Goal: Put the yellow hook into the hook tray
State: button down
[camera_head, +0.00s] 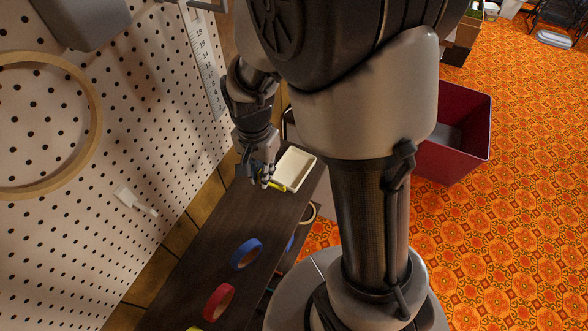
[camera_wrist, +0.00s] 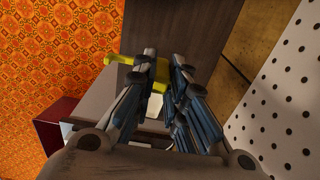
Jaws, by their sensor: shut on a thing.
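The yellow hook (camera_head: 278,186) is held between the fingertips of my gripper (camera_head: 264,178), beside the near-left edge of the cream hook tray (camera_head: 298,167). In the wrist view the hook (camera_wrist: 125,61) sticks out to the left of my fingers (camera_wrist: 168,68), which hide its middle. My gripper is shut on it. The tray lies on the dark wooden tabletop and its visible inside looks empty. In the wrist view my fingers and wrist largely cover the tray. I cannot tell whether the hook touches the tabletop.
A white pegboard (camera_head: 150,110) with a wooden hoop (camera_head: 92,130) stands left of the table. A blue tape roll (camera_head: 246,254) and a red tape roll (camera_head: 218,302) lie nearer on the dark table (camera_head: 205,238). A dark red bin (camera_head: 455,150) stands on the patterned floor.

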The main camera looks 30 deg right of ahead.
aim_at(298, 164)
jog(key=i+l+u, duration=0.2)
jog(key=l, duration=0.25)
jog(key=l+u, duration=0.2)
jog(key=l, duration=0.3)
jog(key=l+u, duration=0.2)
jog(key=l, duration=0.3)
jog(key=i, duration=0.05)
